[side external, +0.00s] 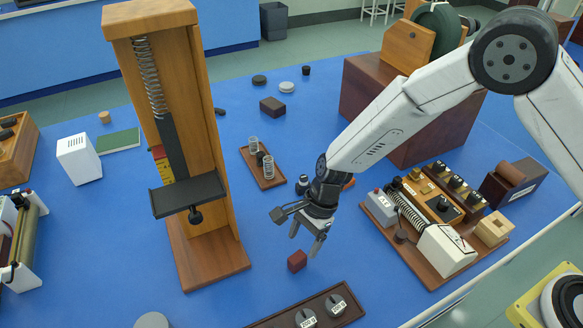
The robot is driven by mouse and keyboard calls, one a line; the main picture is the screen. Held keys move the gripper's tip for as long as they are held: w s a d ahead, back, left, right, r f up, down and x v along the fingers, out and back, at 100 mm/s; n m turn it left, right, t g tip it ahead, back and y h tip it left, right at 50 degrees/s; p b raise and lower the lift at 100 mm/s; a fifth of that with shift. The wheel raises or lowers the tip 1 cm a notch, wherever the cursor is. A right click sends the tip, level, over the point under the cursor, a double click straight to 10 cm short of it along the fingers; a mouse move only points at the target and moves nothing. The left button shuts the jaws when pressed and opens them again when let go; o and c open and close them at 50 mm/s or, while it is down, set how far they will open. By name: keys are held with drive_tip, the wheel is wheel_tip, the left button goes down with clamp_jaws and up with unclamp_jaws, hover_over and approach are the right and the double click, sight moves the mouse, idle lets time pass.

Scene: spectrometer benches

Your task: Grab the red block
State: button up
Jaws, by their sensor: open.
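The red block (297,261) is a small dark-red cube on the blue table, in the lower middle of the side external view. My gripper (305,246) hangs from the white arm just above and slightly right of the block. Its fingers point down and are apart, with nothing between them. The block looks unobstructed; I cannot tell whether a fingertip touches it.
A tall wooden spring stand (206,252) rises to the left. A dark weight rack (270,322) lies in front. A wooden electrical board (440,275) is at right. A small tray with coils (256,171) sits behind. Blue table (245,300) is bare around the block.

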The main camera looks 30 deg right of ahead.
sight(299, 256)
drive_tip(key=shift+a+f, duration=0.2)
drive_tip(key=shift+f, duration=0.4)
drive_tip(key=shift+d+x, duration=0.1)
drive_tip(key=shift+x, duration=1.2)
drive_tip(key=shift+d+x, duration=0.15)
drive_tip(key=shift+x, duration=1.15)
clamp_jaws()
